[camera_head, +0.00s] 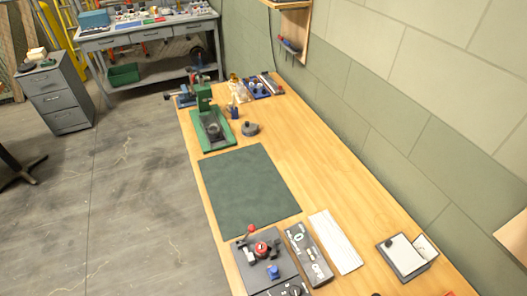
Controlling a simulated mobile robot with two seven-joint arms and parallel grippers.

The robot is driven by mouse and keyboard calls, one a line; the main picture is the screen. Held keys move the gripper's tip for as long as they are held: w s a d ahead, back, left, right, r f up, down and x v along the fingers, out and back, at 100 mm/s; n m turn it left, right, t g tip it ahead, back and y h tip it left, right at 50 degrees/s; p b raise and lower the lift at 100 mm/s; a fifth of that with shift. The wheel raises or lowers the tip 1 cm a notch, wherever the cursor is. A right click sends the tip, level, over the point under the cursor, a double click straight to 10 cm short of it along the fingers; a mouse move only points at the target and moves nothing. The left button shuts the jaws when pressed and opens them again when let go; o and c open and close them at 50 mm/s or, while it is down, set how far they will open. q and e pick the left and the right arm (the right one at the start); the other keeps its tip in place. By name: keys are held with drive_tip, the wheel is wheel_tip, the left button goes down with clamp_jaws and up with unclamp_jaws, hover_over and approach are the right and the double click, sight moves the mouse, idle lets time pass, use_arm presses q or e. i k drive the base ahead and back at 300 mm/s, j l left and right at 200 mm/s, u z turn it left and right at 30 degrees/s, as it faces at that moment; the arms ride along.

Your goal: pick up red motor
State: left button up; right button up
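A small red round part (262,248), which looks like the red motor, sits on a dark grey fixture plate (255,278) at the near end of the wooden workbench. Dark parts adjoin it, and a lever with a red knob (251,228) rises just behind it. A small blue part (273,271) is on the same plate. Neither of my grippers shows in the head view, so their state is hidden.
A green mat (248,190) lies clear mid-bench. A green press (211,128) stands beyond it. A black control box (309,254), white sheet (336,242) and clipboard-like pad (403,255) lie right of the fixture. The wall (380,105) borders the bench's right side.

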sight(261, 248)
drive_tip(key=k+l+u, duration=0.1)
drive_tip(key=l+u, duration=0.15)
drive_tip(key=k+z, duration=0.15)
drive_tip(key=i+j+z, duration=0.15)
drive_tip(key=j+z, duration=0.6)
drive_tip(key=j, duration=0.3)
drive_tip(key=j+z, duration=0.4)
drive_tip(key=j, duration=0.2)
